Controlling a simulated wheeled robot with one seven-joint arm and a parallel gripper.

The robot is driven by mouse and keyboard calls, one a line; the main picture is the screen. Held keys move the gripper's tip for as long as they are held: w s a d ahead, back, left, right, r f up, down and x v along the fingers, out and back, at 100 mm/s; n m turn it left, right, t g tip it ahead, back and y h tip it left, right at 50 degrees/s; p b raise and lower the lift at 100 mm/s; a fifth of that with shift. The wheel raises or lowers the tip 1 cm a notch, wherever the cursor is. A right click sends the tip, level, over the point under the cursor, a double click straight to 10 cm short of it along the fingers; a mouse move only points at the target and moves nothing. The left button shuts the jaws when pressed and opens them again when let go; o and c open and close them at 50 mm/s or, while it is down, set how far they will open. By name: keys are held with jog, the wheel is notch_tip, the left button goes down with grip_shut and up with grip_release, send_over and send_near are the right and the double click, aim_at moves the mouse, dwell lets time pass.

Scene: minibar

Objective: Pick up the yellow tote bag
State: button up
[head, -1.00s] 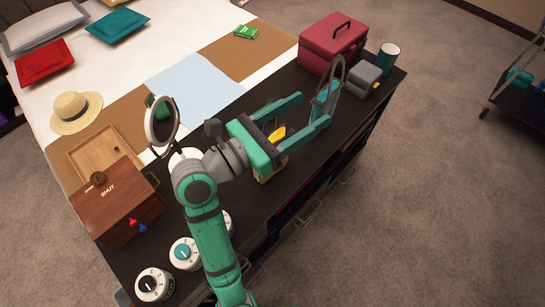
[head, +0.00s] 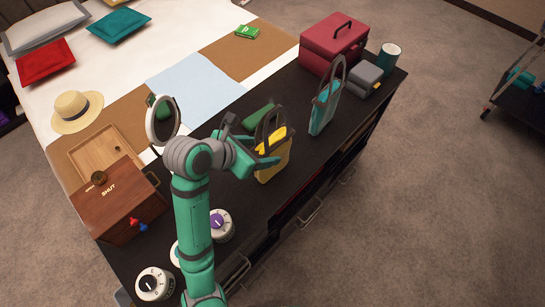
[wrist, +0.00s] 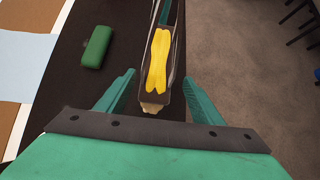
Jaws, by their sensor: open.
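The yellow tote bag (head: 273,168) stands upright on the dark counter, with dark handles and a bright yellow item showing at its top. In the wrist view, the bag (wrist: 152,98) is seen from above, just ahead of and between my fingertips. My gripper (wrist: 158,78) is open with nothing held. In the head view, my gripper (head: 256,157) is at the bag's left side, one finger overlapping it in the picture. I cannot tell whether it touches. Part of the gripper is hidden by my wrist.
A teal tote bag (head: 326,108) stands behind, to the right. A green case (head: 258,117) lies left of the yellow bag. A round mirror (head: 162,120), wooden box (head: 119,201), dials and red case (head: 333,45) also occupy the counter (head: 262,220).

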aim_at(273, 149)
jog(key=shift+a+x, duration=0.2)
jog(key=shift+x, duration=3.35)
jog(key=shift+w, duration=0.2)
grip_shut()
jog(key=shift+r, duration=0.15)
